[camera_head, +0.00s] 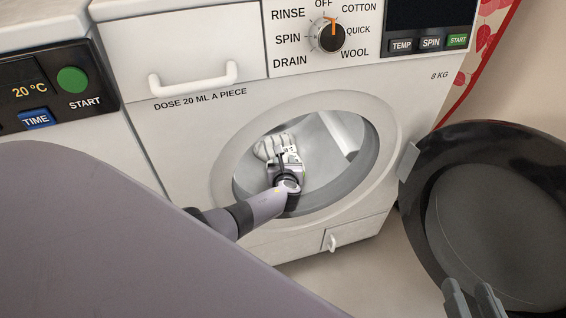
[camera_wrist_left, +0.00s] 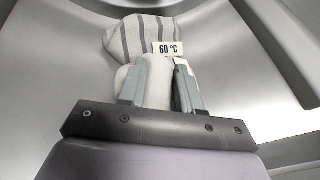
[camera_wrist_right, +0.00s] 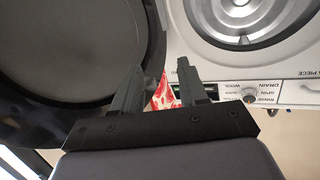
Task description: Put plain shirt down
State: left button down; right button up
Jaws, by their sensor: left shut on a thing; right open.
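My left gripper (camera_head: 287,160) reaches through the round opening into the washer drum (camera_head: 325,170). In the left wrist view its fingers (camera_wrist_left: 160,90) are shut on a plain white cloth, the plain shirt (camera_wrist_left: 156,88). A grey-and-white striped cloth bundle (camera_wrist_left: 138,38) lies just behind it against the drum wall; it also shows in the head view (camera_head: 268,146). A tag reading 60 °C (camera_wrist_left: 168,48) stands between them; I cannot tell which cloth bears it. My right gripper (camera_head: 472,300) is open and empty in front of the open door (camera_head: 500,205).
The washer's dark round door stands open to the right. Above the opening are a drawer handle (camera_head: 193,79), a program knob (camera_head: 331,36) and buttons (camera_head: 430,43). A second machine with a green START button (camera_head: 72,80) stands at the left. A red-patterned cloth (camera_head: 487,50) hangs behind.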

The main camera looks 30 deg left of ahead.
pick_arm(q)
jog(key=shift+f+b, duration=0.55)
jog(key=shift+b, duration=0.05)
pick_arm(e)
jog(key=shift+d+f, duration=0.15)
jog(key=shift+d, duration=0.1)
pick_arm(q)
jog(key=c, duration=0.8)
grip_release()
pick_arm(e)
jog(key=shift+s+r, duration=0.1)
jog(key=shift+r, duration=0.25)
pick_arm(q)
jog(key=shift+r, duration=0.1)
